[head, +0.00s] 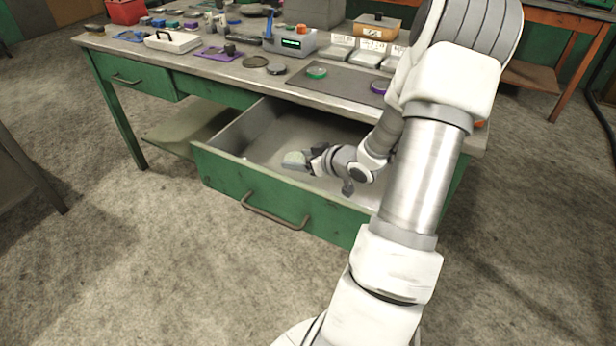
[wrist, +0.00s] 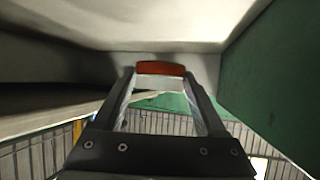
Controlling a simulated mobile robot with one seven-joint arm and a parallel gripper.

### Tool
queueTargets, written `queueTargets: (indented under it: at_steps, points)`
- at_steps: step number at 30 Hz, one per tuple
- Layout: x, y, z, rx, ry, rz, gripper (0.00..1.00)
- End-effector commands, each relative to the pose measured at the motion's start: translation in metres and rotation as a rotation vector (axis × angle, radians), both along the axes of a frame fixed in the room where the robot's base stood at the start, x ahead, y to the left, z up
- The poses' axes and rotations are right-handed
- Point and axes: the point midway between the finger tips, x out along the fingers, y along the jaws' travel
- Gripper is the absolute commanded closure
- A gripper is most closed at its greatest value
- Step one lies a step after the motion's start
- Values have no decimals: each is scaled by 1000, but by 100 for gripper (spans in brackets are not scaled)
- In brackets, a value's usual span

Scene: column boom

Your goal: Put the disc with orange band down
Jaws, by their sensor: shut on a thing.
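My gripper (head: 306,160) is low inside the open green drawer (head: 222,164) of the bench, near its front panel. It is shut on a small pale disc (head: 293,159). In the wrist view the disc's orange-red band (wrist: 160,69) shows between the two fingertips of my gripper (wrist: 160,82). The disc is seen nearly edge-on there. I cannot tell whether it touches the drawer floor. Around my gripper the grey drawer floor looks bare; my arm hides the drawer's right end.
The benchtop (head: 225,67) holds a grey display box (head: 290,44), a green-banded disc (head: 317,72) and a purple-banded disc (head: 379,87) on a dark mat (head: 345,82), and dark discs (head: 255,61). Labelled trays (head: 341,48) stand behind. The drawer handle (head: 275,212) sticks out in front.

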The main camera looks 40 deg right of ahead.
Motion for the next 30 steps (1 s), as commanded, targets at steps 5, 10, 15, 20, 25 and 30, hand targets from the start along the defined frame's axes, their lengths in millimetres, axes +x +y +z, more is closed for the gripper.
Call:
queueTargets:
  at_steps: [5, 10, 15, 20, 25, 30]
  points:
    - [1, 0, -25, 1, -3, 0, 100]
    - [1, 0, -39, 1, -2, 0, 100]
    - [1, 0, -63, 1, -3, 0, 100]
    - [1, 0, -62, -2, -4, 0, 100]
    - [1, 0, -64, -1, -3, 0, 100]
    - [0, 0, -66, -1, -1, 0, 12]
